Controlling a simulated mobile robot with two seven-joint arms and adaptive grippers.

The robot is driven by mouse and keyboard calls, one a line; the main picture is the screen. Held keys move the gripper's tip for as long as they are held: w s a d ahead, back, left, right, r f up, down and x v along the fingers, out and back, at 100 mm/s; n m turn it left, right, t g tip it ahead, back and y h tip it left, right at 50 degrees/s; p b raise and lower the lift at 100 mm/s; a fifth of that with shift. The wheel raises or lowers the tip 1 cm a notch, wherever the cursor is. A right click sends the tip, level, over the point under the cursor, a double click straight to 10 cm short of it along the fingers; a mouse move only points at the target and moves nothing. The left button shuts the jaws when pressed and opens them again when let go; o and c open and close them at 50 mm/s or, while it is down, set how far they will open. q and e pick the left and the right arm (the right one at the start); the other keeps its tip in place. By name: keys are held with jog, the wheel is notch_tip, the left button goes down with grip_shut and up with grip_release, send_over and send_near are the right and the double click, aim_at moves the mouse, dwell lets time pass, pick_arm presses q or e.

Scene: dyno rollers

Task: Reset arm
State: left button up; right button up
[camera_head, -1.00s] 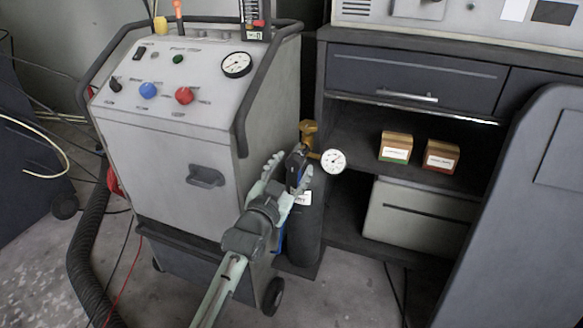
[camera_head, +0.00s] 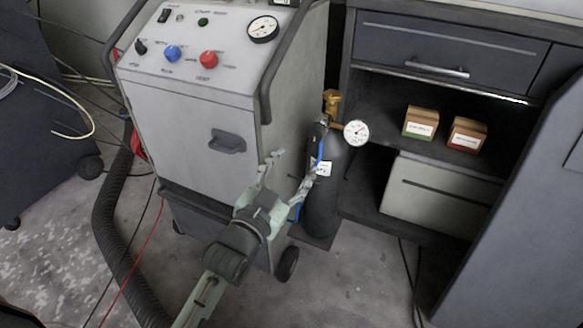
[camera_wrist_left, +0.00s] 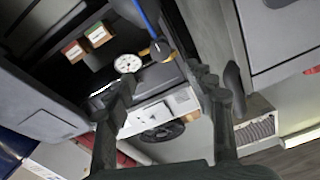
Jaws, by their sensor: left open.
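My left gripper (camera_head: 287,178) is in the middle of the head view, its arm coming up from the bottom. Its fingers are spread and nothing shows between them. It is in front of the grey machine's right side and to the left of the dark gas cylinder (camera_head: 322,205). In the left wrist view my left gripper's fingers (camera_wrist_left: 168,98) stand apart with an empty gap. The cylinder has a brass valve and a round white gauge (camera_head: 356,132), and the gauge also shows in the wrist view (camera_wrist_left: 128,63). My right gripper is not in view.
The wheeled grey machine (camera_head: 190,120) has knobs, a dial and a front handle. A dark shelf unit (camera_head: 385,150) at right holds a green-marked box (camera_head: 421,123) and a red-marked box (camera_head: 467,134). A black hose (camera_head: 112,235) and cables lie on the floor at left.

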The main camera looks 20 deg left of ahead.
pick_arm(q)
jog(key=shift+s, duration=0.2)
dwell(0.3)
jog(key=s+a+f+g+p, duration=0.1)
jog(key=s+f+g, duration=0.15)
jog(key=f, duration=0.35)
jog(key=s+a+f+n+g, duration=0.1)
jog(key=s+f+g, duration=0.15)
jog(key=f, duration=0.25)
jog(key=s+a+f+g+p, duration=0.1)
jog(key=s+f+g, duration=0.15)
jog(key=f, duration=0.35)
jog(key=s+a+f+n+g+y, duration=0.1)
jog(key=s+a+f+g+y, duration=0.1)
jog(key=s+f+g, duration=0.5)
jog(key=s+a+f, duration=0.1)
jog(key=s+f, duration=0.1)
jog(key=s, duration=0.4)
jog(key=shift+s+a+f+p, duration=0.15)
jog(key=shift+a+f+p, duration=0.2)
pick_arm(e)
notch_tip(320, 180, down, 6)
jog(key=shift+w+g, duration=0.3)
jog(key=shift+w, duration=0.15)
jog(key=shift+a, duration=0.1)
